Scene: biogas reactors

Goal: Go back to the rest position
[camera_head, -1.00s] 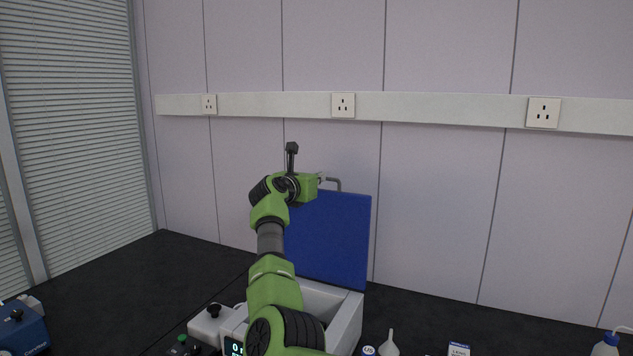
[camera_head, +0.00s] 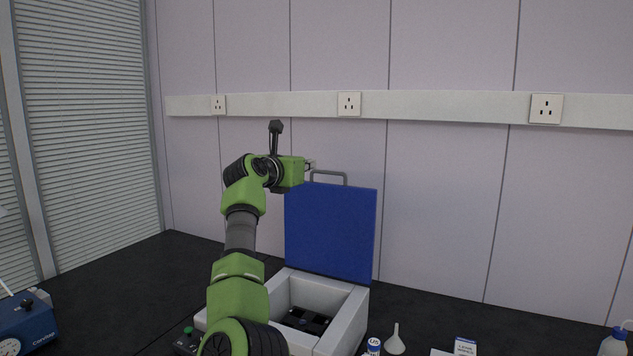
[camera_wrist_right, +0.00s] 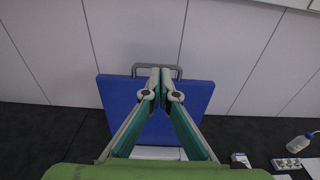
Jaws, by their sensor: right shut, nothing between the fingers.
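My right arm, green and grey, rises from the bottom of the head view. My right gripper (camera_head: 310,164) is at its end, just left of the grey handle (camera_head: 329,175) on a raised blue lid (camera_head: 331,232). In the right wrist view the gripper (camera_wrist_right: 160,70) is shut with its fingertips together and nothing between them. The fingers overlap the blue lid (camera_wrist_right: 112,92) and the middle of its handle (camera_wrist_right: 142,67) in that view; I cannot tell if they touch. My left gripper is not in view.
The lid stands open on a white box (camera_head: 341,318) with dark items inside. A white funnel (camera_head: 395,343) and small containers stand to its right. A blue device (camera_head: 25,325) is at the far left, a wash bottle (camera_head: 613,342) at the far right. The wall is behind.

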